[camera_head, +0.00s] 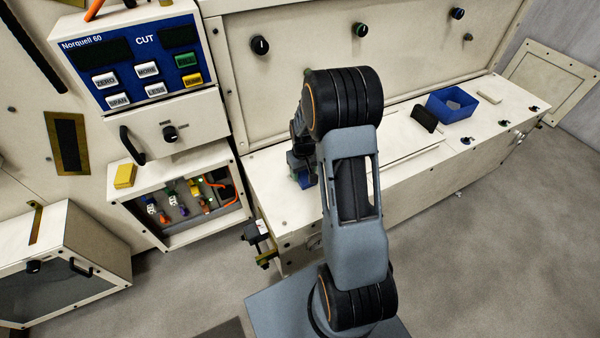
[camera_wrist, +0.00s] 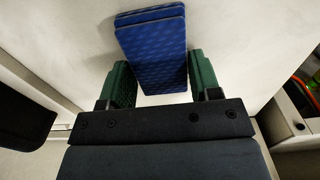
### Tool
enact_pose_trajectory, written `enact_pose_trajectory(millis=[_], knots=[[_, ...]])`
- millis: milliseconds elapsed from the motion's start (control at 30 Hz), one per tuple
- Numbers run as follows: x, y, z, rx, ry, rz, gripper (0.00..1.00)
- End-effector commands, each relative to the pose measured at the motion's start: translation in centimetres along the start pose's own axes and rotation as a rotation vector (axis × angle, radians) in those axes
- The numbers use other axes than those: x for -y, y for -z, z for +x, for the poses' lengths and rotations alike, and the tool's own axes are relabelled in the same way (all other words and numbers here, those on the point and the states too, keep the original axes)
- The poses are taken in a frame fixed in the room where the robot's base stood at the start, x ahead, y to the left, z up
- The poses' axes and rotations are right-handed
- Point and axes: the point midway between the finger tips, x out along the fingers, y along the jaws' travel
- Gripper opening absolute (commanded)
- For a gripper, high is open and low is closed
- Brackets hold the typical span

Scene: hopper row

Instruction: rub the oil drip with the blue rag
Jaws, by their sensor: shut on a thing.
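The blue rag (camera_wrist: 150,55), a folded pad with a fine pattern, is between the green fingers of my gripper (camera_wrist: 160,78) in the wrist view. My gripper is shut on it. The rag's far end sticks out beyond the fingertips, over a pale surface. In the head view a bit of blue shows low by my gripper, over the left end of the long cream bench (camera_head: 395,190); my arm covers much of that spot. I make out no oil drip in either view, and I cannot tell whether the rag touches the surface.
A blue open bin (camera_head: 452,104) and a dark block (camera_head: 424,118) stand on the bench to the right. A control panel (camera_head: 145,60) and an open compartment with wiring (camera_head: 180,205) are on the left. An open door (camera_head: 65,265) juts out at lower left.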

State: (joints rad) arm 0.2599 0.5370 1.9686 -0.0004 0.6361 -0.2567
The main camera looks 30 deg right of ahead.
Motion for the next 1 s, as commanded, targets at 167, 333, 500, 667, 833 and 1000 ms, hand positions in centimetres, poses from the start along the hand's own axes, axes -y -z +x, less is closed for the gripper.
enact_pose_trajectory(millis=[167,333,500,667,833,1000], knots=[[0.6,-0.1,0.1,0.002,0.001,0.001,0.31],[0.6,-0.1,0.1,0.002,0.001,0.001,0.31],[0.7,-0.1,0.1,0.003,0.001,0.000,0.31],[1.6,-0.1,0.0,0.002,0.001,-0.002,0.31],[3.1,-0.1,-0.2,0.002,0.001,-0.002,0.31],[3.8,-0.1,-0.2,0.001,0.000,0.000,0.31]])
